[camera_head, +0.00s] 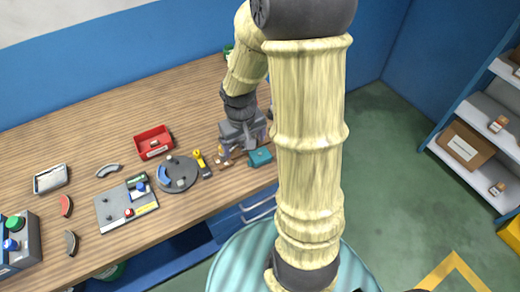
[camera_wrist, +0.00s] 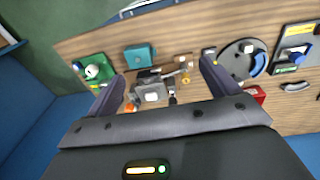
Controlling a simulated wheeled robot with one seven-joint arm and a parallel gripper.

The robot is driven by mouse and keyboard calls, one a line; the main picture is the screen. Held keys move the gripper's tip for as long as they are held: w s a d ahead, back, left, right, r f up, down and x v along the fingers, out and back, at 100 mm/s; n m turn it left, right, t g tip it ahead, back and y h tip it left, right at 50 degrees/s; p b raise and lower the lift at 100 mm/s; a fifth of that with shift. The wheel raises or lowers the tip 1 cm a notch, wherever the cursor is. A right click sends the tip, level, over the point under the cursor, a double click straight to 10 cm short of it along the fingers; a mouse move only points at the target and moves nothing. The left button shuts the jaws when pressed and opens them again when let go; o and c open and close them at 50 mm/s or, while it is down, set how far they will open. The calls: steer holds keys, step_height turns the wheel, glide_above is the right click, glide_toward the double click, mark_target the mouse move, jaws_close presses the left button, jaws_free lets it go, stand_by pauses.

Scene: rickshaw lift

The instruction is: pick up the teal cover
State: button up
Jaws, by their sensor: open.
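The teal cover (camera_head: 260,156) is a small blocky piece lying near the front edge of the wooden table, just right of my gripper in the head view. In the wrist view the teal cover (camera_wrist: 140,56) lies beyond my fingertips, above the left half of the gap between them. My gripper (camera_wrist: 162,72) is open, with its two fingers spread wide and nothing held between them. In the head view my gripper (camera_head: 243,143) hangs over the table, and its fingertips are hard to make out.
A grey block (camera_wrist: 152,98) and small parts lie below the fingers. A green tray (camera_wrist: 94,70) is left of the cover. A round dark plate (camera_head: 177,174), a yellow-handled tool (camera_head: 201,161), a red bin (camera_head: 153,142) and a grey board (camera_head: 126,204) occupy the table farther left.

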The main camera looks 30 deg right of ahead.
steer(key=w+d+g+p, duration=0.1)
steer(key=w+d+p, duration=0.4)
steer(key=d, duration=0.4)
steer(key=shift+w+f+m+y, duration=0.35)
steer(key=shift+w+m+y, duration=0.05)
steer(key=shift+w, duration=0.05)
steer(key=shift+d, duration=0.1)
steer(key=shift+f, duration=0.1)
steer(key=p, duration=0.2)
glide_above(260, 154)
steer(key=f, duration=1.2)
steer(key=shift+s+d, duration=0.3)
steer(key=shift+f+p, duration=0.1)
steer(key=shift+p, duration=0.2)
steer(key=f, duration=0.1)
steer(key=f+p, duration=0.1)
steer(key=f, duration=0.1)
steer(key=f+p, duration=0.1)
steer(key=shift+w+a+f, duration=0.15)
steer(key=shift+w+a, duration=0.1)
steer(key=shift+a, duration=0.15)
steer(key=shift+f, duration=0.35)
